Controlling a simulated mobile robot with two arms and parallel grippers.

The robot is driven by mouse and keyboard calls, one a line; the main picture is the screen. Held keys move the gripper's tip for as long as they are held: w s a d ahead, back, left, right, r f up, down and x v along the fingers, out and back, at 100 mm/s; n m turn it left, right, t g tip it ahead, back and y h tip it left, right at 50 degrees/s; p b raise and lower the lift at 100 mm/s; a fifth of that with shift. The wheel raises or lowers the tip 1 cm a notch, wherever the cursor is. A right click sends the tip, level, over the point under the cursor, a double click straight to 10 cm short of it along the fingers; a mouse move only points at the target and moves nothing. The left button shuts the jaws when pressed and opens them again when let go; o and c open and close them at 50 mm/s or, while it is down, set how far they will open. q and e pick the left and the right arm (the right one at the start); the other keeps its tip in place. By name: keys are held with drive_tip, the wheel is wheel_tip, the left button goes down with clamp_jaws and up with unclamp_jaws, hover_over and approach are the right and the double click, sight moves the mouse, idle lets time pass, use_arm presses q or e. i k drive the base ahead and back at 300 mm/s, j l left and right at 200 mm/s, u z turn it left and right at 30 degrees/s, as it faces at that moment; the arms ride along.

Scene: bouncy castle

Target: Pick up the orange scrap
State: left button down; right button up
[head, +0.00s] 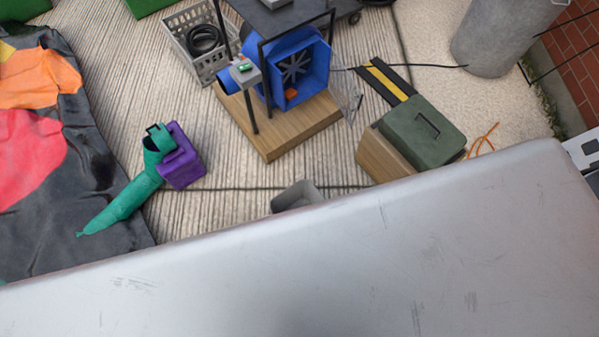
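A small orange piece (291,94), which looks like the orange scrap, lies at the lower front of the blue blower (300,68), against its grille. The blower stands on a wooden board (285,135) on the ground. Neither of my grippers shows in the head view, so what they hold cannot be seen.
A large scratched grey surface (330,270) fills the foreground and hides the ground behind it. A purple block (182,160) with a green tube (125,200), a grey crate (205,50), a dark green case (425,132) and a grey bin (500,35) stand around the blower.

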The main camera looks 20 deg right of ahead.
sight(290, 94)
drive_tip(key=i+l, duration=0.1)
drive_tip(key=l, duration=0.45)
drive_tip(key=i+l, duration=0.1)
drive_tip(key=l, duration=0.4)
drive_tip(key=i+l, duration=0.1)
drive_tip(key=l, duration=0.45)
drive_tip(key=u, duration=0.05)
